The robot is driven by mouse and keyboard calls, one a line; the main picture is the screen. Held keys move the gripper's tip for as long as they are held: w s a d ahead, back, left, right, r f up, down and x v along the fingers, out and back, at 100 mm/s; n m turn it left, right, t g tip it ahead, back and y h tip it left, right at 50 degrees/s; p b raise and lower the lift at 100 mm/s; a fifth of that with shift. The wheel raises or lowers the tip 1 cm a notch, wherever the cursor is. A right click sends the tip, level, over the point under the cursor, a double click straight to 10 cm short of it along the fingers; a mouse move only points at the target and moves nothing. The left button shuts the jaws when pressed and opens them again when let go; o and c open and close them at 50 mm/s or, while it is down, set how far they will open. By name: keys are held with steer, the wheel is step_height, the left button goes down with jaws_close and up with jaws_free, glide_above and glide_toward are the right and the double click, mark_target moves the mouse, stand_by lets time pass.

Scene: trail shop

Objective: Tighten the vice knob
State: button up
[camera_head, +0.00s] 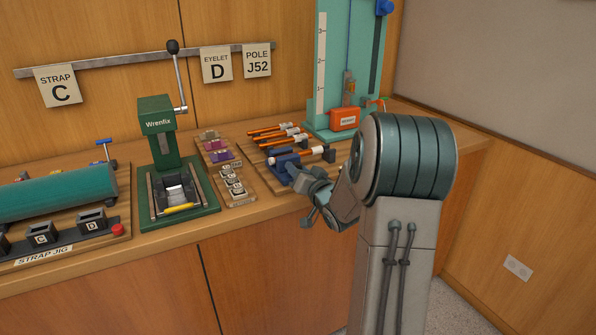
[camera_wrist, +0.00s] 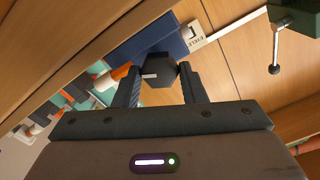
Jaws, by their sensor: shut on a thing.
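The blue vice (camera_head: 281,163) sits on a wooden board on the counter, with an orange-and-white pole lying across it. In the wrist view the vice's blue body (camera_wrist: 178,42) shows behind a black faceted knob (camera_wrist: 157,70) with a small pale mark. My gripper (camera_wrist: 158,76) is shut on this knob, one finger on each side. In the head view my gripper (camera_head: 302,180) is at the near side of the vice, and the knob is hidden behind it.
Several orange poles (camera_head: 275,132) lie behind the vice. A tray of small eyelet parts (camera_head: 232,188) and a green press (camera_head: 158,140) stand to the left. A teal gauge stand (camera_head: 322,75) with an orange box (camera_head: 344,119) rises behind. The counter's front edge runs close below my gripper.

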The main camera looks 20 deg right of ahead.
steer(key=shift+s+f, duration=0.1)
steer(key=shift+f, duration=0.05)
steer(key=o, duration=1)
steer(key=shift+s, duration=0.1)
steer(key=shift+c, duration=0.2)
steer(key=s, duration=1.3)
steer(key=shift+s+d, duration=0.25)
steer(key=shift+s, duration=0.15)
